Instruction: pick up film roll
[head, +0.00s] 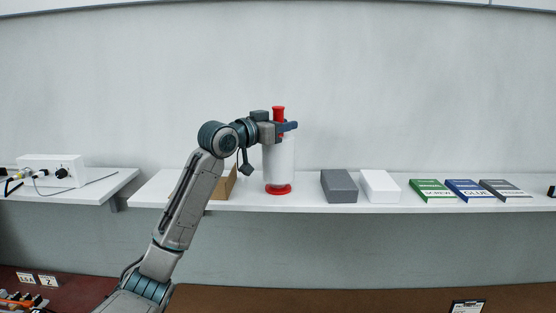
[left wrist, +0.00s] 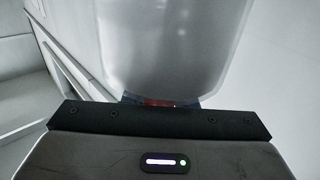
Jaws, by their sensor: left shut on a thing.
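The film roll (head: 278,160) is a white upright cylinder with a red base flange and a red handle on top. It stands at the shelf's height in the head view. I cannot tell whether its base touches the shelf. My left gripper (head: 288,127) is shut on the film roll's red upper part, just above the white body. In the left wrist view the white body of the film roll (left wrist: 160,45) fills the upper middle, with a bit of red at the jaws (left wrist: 160,102). My right gripper is in neither view.
On the white shelf (head: 310,206) a brown box (head: 224,185) stands partly behind my left arm. To the right are a grey box (head: 339,187), a white box (head: 380,187) and green, blue and grey labelled boxes. A white device with cables (head: 52,170) sits on the left shelf.

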